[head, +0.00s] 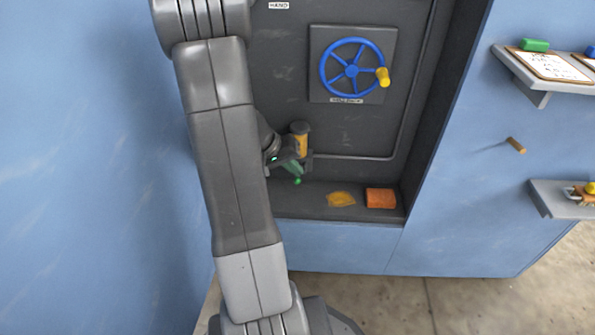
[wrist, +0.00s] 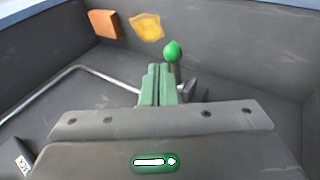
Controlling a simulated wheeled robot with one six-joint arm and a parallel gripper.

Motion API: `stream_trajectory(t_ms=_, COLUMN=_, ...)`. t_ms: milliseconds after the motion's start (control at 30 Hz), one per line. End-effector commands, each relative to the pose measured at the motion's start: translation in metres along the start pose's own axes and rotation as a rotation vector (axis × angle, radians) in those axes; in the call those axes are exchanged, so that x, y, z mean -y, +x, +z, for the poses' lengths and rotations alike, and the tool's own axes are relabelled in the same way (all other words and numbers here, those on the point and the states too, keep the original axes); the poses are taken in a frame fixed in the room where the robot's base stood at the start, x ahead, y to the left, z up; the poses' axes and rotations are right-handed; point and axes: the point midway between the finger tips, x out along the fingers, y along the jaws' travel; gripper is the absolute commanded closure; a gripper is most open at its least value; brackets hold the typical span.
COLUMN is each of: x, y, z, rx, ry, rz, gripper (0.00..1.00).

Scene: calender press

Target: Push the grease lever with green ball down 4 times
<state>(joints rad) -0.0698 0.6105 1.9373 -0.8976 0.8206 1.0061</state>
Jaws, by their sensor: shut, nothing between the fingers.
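The green ball (wrist: 172,50) of the grease lever shows in the wrist view just past my fingertips and a little to the right. Its dark rod runs down behind the green fingers. In the head view the green ball (head: 297,181) is small and sits just below the fingertips, low in the dark recess. My gripper (wrist: 157,70) is shut and empty, also seen in the head view (head: 293,168). A yellow cylinder (head: 300,141) with a grey cap stands beside it. Whether the fingers touch the lever I cannot tell. The lever's base is hidden.
A blue handwheel (head: 352,69) with a yellow knob is on the back panel. A thin pipe (head: 362,157) runs along the panel. An orange block (head: 380,198) and a yellow cloth or stain (head: 341,199) are on the recess floor. Shelves (head: 545,70) are on the right.

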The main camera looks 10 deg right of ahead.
Motion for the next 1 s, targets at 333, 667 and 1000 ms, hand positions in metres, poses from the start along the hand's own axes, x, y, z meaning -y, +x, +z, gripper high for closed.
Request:
stream_trajectory(t_ms=333, x=-0.011, y=-0.015, z=-0.011, rx=0.0, ry=0.0, rz=0.0, gripper=1.0)
stream_trajectory(t_ms=667, x=-0.011, y=-0.015, z=-0.011, rx=0.0, ry=-0.001, rz=0.0, gripper=1.0)
stream_trajectory(t_ms=1000, x=-0.024, y=-0.033, z=-0.023, rx=0.0, ry=0.002, rz=0.0, gripper=1.0)
